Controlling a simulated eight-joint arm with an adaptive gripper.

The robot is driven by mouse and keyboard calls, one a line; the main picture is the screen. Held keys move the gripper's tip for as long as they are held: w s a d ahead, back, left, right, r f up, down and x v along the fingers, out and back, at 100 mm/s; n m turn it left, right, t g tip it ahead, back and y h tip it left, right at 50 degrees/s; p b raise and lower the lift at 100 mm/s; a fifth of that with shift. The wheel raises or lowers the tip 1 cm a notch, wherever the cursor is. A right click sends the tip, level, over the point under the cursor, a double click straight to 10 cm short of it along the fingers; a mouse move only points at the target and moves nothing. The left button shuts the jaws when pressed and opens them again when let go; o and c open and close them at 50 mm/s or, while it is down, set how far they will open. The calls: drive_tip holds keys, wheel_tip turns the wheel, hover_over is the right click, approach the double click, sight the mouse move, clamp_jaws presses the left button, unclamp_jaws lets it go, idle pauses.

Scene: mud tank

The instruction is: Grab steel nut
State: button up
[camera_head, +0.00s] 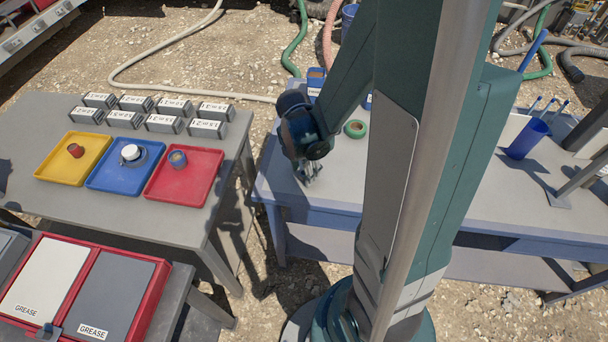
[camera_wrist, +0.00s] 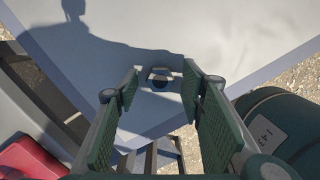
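A small greyish piece with a dark middle, which looks like the steel nut (camera_wrist: 160,77), lies on the blue-grey table top in the wrist view. My gripper (camera_wrist: 160,80) is open, with its two green pads on either side of the nut in the picture and a gap to each. I cannot tell how far above it the fingertips are. In the head view my gripper (camera_head: 309,174) points down over the left end of the blue-grey table (camera_head: 340,182). The nut cannot be made out there.
A green tape roll (camera_head: 355,129) and a blue cup (camera_head: 526,138) stand on the same table. On the left table are yellow (camera_head: 60,168), blue (camera_head: 110,181) and red (camera_head: 205,188) trays holding small parts, with labelled grey blocks (camera_head: 163,124) behind. A red-edged grease box (camera_head: 90,288) stands in front.

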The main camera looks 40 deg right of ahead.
drive_tip(key=c, duration=1)
drive_tip(key=shift+r, duration=0.1)
drive_tip(key=shift+r+p, duration=1.3)
drive_tip(key=shift+r, duration=3.6)
